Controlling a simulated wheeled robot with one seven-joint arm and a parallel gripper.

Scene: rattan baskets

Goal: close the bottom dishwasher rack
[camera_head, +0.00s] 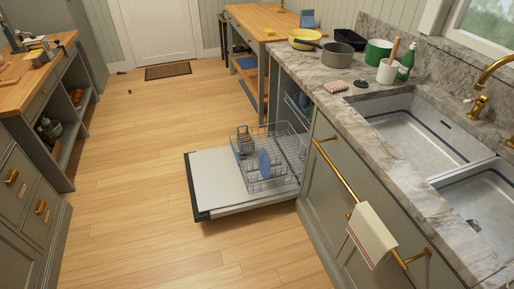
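The dishwasher door (216,181) is folded down flat, low over the wooden floor, below the marble counter. The bottom rack (262,172) is a wire basket pulled out over the open door. A blue plate (264,164) stands in it, and a grey item (244,139) sits at its back left. Part of an upper rack (299,99) shows inside the dishwasher opening, mostly hidden under the counter. My gripper is not in view.
The wooden floor (140,190) left of the door is clear. Drawers and open shelves (45,160) line the left. A cabinet with a brass rail (340,175) and hanging towel (371,236) stands right of the rack. Pans, pots and a sink (420,130) are on the counter.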

